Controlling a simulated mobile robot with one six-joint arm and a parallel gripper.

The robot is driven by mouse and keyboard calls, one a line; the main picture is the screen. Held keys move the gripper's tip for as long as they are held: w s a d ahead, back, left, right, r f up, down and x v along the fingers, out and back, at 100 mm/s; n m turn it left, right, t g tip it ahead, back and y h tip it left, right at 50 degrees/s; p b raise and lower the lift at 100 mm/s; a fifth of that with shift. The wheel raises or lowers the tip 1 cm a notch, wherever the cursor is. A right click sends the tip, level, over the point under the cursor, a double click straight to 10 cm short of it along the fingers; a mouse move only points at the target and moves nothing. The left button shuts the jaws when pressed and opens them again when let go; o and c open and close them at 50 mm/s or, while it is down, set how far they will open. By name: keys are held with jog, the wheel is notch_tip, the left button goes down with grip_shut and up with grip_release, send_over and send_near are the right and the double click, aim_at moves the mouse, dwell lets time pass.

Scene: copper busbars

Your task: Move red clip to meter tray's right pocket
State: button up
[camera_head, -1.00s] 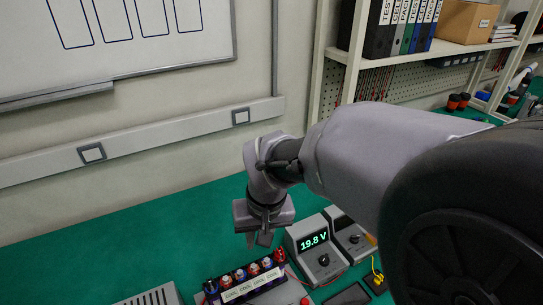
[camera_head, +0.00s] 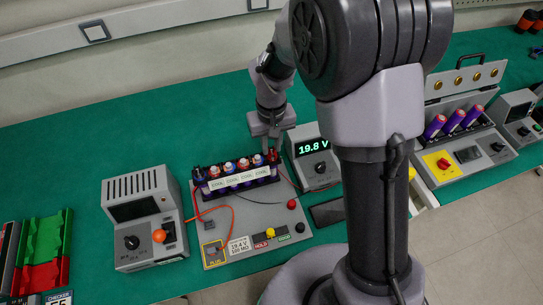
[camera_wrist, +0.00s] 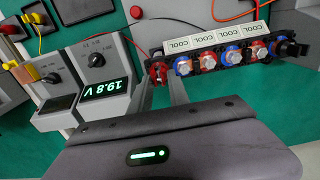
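The red clip (camera_wrist: 158,70) sits at one end of the battery rack, by its terminal, in the wrist view. In the head view it is at the rack's right end (camera_head: 272,156), small and partly hard to make out. My gripper (camera_wrist: 161,88) is open above it, with the two fingers apart and the clip seen between and just beyond their tips. In the head view my gripper (camera_head: 271,140) hangs over the rack's right end. I cannot make out the meter tray's pockets for certain; a dark flat tray (camera_head: 327,212) lies beside the 19.8 V meter (camera_head: 314,158).
The battery rack (camera_head: 235,180) holds several cells with COOL labels. A grey tester (camera_head: 145,220) stands left, with red and orange wires on the panel (camera_head: 215,250). A case with purple cells (camera_head: 465,140) stands right. Green table is clear behind the rack.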

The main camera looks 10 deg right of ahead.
aim_at(272, 148)
grip_shut()
notch_tip(272, 148, up, 4)
jog(key=p, duration=0.3)
jog(key=shift+d+r+p, duration=0.1)
jog(key=shift+r+p, duration=0.05)
jog(key=shift+p, duration=0.25)
jog(key=shift+f, duration=0.2)
jog(key=s+d+f+b, duration=0.2)
jog(key=s+d+f, duration=0.2)
jog(key=d, duration=0.3)
jog(key=s+d+f+b, duration=0.3)
jog(key=s+d+f, duration=0.1)
jog(key=d+f, duration=0.3)
jog(key=s+d+f+b, duration=0.2)
jog(key=s+d+f, duration=0.3)
jog(key=d, duration=0.3)
jog(key=shift+d+f+b, duration=0.1)
jog(key=shift+f+b, duration=0.2)
jog(key=shift+f, duration=0.05)
jog(key=shift+r, duration=0.15)
